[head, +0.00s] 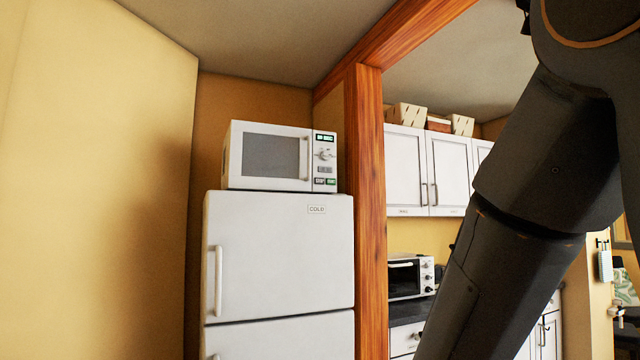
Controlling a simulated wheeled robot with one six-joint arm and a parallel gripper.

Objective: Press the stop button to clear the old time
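A white microwave (270,156) stands on top of a white fridge (280,255), left of the picture's middle. Its door is shut, with a dark window and an upright handle. Its control panel (325,160) on the right side has a small green display at the top, a knob, and small buttons (325,181) at the bottom, some of them greenish. The button labels are too small to read, so I cannot tell which one is stop. My dark arm crosses the right side of the picture. My gripper is out of the picture.
A wooden post (367,200) stands right of the fridge. Beyond it are white wall cabinets (425,165) with boxes on top, and a toaster oven (408,277) on a dark counter. A bare yellow wall (100,180) is on the left.

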